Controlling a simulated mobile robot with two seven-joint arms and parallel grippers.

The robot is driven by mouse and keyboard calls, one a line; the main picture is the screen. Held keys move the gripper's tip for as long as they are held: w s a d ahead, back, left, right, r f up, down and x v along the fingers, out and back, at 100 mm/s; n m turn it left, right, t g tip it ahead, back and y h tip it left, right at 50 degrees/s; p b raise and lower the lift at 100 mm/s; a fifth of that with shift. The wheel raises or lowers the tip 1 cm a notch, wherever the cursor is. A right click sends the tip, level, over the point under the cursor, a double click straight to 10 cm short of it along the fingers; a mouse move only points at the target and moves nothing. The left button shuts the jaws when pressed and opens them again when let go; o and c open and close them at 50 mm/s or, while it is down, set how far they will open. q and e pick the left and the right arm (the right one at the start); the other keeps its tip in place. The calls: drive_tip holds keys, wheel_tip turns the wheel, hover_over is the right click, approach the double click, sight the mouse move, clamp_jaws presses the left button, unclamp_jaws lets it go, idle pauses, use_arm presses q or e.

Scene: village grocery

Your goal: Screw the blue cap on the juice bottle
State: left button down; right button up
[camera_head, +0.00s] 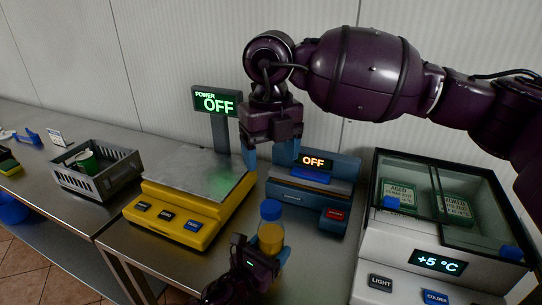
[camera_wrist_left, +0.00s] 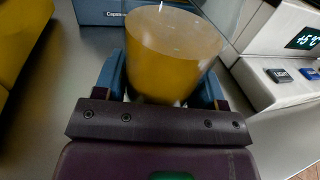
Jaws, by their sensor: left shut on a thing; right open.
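My left gripper (camera_head: 262,262) is shut on the juice bottle (camera_head: 271,238), which stands close to upright in front of the machines. In the left wrist view the yellow juice bottle (camera_wrist_left: 170,55) fills the space between the blue fingers; its top is out of frame. The blue cap (camera_head: 271,210) shows at the top of the bottle in the head view. I cannot tell whether it is screwed tight. My right gripper (camera_head: 270,158) is open and empty, pointing down above the bottle and apart from it.
A yellow scale (camera_head: 180,215) stands left of the bottle. A blue device reading OFF (camera_head: 330,208) is behind it. A white cooler (camera_head: 405,282) with a glass top stands right. A grey crate (camera_head: 125,172) is far left. Bare steel counter (camera_head: 215,262) lies left of my left gripper.

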use_arm(q)
drive_tip(key=shift+c, duration=0.6)
unclamp_jaws()
drive_tip(key=shift+a, duration=0.1)
drive_tip(key=v, duration=1)
drive_tip(key=shift+s+a, duration=0.15)
drive_tip(key=shift+s, duration=0.15)
